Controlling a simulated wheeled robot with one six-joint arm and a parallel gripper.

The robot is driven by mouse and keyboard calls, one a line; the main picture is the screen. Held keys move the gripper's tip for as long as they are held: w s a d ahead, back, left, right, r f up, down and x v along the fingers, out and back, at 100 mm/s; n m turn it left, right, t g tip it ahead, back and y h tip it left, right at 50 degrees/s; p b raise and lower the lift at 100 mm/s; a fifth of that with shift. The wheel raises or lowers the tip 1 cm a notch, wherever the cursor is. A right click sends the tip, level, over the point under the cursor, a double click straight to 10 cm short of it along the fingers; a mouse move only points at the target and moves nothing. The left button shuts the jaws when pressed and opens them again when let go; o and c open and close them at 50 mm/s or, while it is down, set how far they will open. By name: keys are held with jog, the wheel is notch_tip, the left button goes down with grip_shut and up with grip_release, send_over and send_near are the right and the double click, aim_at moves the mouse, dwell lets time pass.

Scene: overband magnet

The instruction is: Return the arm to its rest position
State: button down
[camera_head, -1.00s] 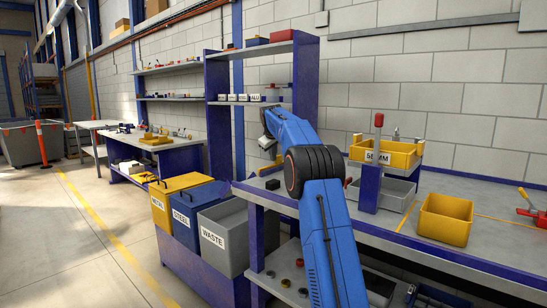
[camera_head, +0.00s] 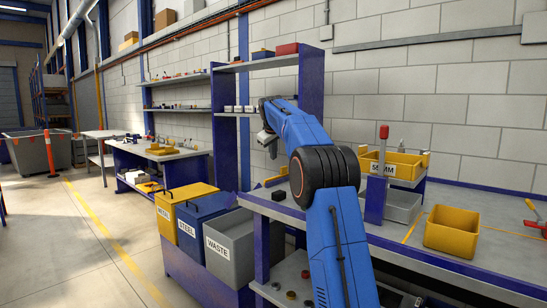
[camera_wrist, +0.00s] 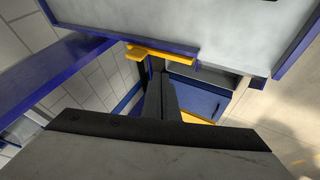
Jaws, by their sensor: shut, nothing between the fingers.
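My blue arm (camera_head: 334,225) rises from the bottom of the head view, bends at a black elbow joint and reaches back to the left. My gripper (camera_head: 272,150) hangs at its far end, pointing down, small and partly hidden behind the forearm. It is in the air in front of the blue shelf post, clear of the bench. In the wrist view the dark fingers of my gripper (camera_wrist: 158,72) are together with nothing held. Beyond them show a blue surface and a yellow part.
A workbench (camera_head: 490,264) holds a yellow bin (camera_head: 452,232) and a yellow 50 MM bin (camera_head: 392,165) at the right. A grey WASTE bin (camera_head: 233,248), a blue STEEL bin (camera_head: 200,222) and a yellow METAL bin (camera_head: 172,212) stand left of the arm. The floor at left is open.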

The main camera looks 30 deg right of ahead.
dwell(0.3)
jog(key=s+a+f+y, duration=0.1)
jog(key=s+a, duration=0.5)
jog(key=s, duration=0.5)
jog(key=s+a+f+m, duration=0.1)
jog(key=s+a, duration=0.6)
jog(key=s, duration=0.3)
jog(key=s+a+f+y, duration=0.1)
jog(key=s+a+f, duration=0.1)
jog(key=s+a, duration=0.65)
jog(key=s+a+f, duration=0.2)
jog(key=s+f, duration=0.5)
jog(key=s, duration=0.4)
jog(key=s+a+f+m+g+y, duration=0.1)
jog(key=s+a+f, duration=0.1)
jog(key=s+f, duration=0.6)
jog(key=s+a+f, duration=0.2)
jog(key=s+f, duration=0.5)
jog(key=s, duration=0.8)
jog(key=shift+s+a+f+m+g+y, duration=0.2)
jog(key=shift+f+m+g+y, duration=0.1)
jog(key=shift+m+y, duration=0.1)
